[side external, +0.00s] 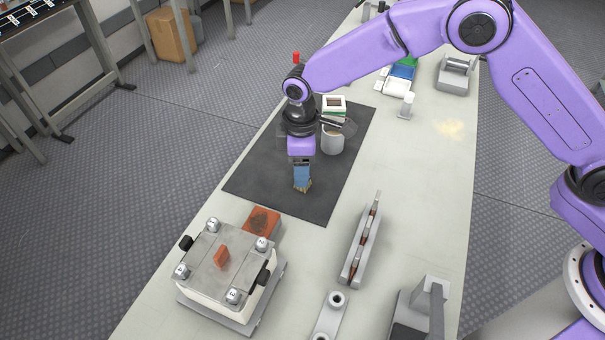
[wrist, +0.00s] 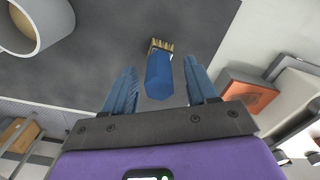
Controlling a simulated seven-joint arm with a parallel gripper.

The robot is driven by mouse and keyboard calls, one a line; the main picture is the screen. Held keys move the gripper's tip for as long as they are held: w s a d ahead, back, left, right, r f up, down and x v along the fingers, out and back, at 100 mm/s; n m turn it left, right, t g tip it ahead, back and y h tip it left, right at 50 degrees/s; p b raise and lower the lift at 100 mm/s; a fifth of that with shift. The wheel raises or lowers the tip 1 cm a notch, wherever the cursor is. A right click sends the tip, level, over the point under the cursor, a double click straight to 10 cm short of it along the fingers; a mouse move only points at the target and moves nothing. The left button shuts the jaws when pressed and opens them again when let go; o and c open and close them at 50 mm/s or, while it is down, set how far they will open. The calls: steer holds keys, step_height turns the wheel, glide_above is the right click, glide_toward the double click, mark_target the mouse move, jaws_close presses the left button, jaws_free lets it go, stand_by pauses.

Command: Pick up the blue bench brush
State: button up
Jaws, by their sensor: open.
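The blue bench brush (wrist: 158,76) has a blue handle and tan bristles, and lies on the dark mat (wrist: 110,50). In the wrist view its handle points toward my gripper (wrist: 160,88) and sits between the two blue fingers, with a gap on either side. My gripper is open and empty. In the side view my gripper (side external: 302,184) points down over the front part of the mat (side external: 254,172).
A grey-white cup (side external: 333,140) stands on the mat close behind my gripper, with a stacked item (side external: 334,105) behind it. A clamped fixture (side external: 225,268) and an orange-brown block (side external: 262,222) are at the front left. A fuse rack (side external: 360,245) stands at the front right.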

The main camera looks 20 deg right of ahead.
jaws_close()
steer(key=shift+r, duration=0.1)
